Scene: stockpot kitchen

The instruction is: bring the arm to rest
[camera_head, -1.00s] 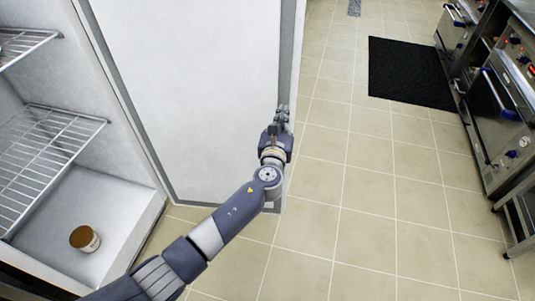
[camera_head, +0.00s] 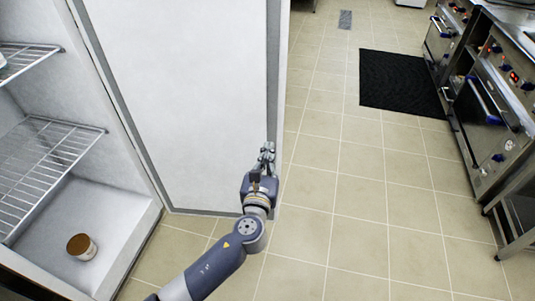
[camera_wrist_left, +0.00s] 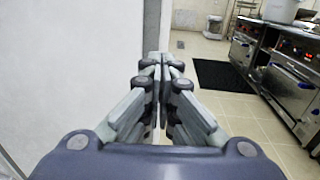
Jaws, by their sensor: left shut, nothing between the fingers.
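My left gripper (camera_head: 266,157) is in front of the open white fridge door (camera_head: 180,95), near the door's right edge. Its fingers are shut and hold nothing. In the left wrist view the closed fingers (camera_wrist_left: 160,62) point ahead, with the white door (camera_wrist_left: 70,70) filling the left side. I cannot tell whether the gripper touches the door. My left arm comes in from the bottom of the head view. My right gripper is not in view.
The open fridge at left has wire shelves (camera_head: 50,150) and a brown-lidded jar (camera_head: 81,247) on its floor. A black mat (camera_head: 402,82) lies on the tiles. Steel ovens (camera_head: 490,110) line the right side. The tiled floor (camera_head: 340,220) between is clear.

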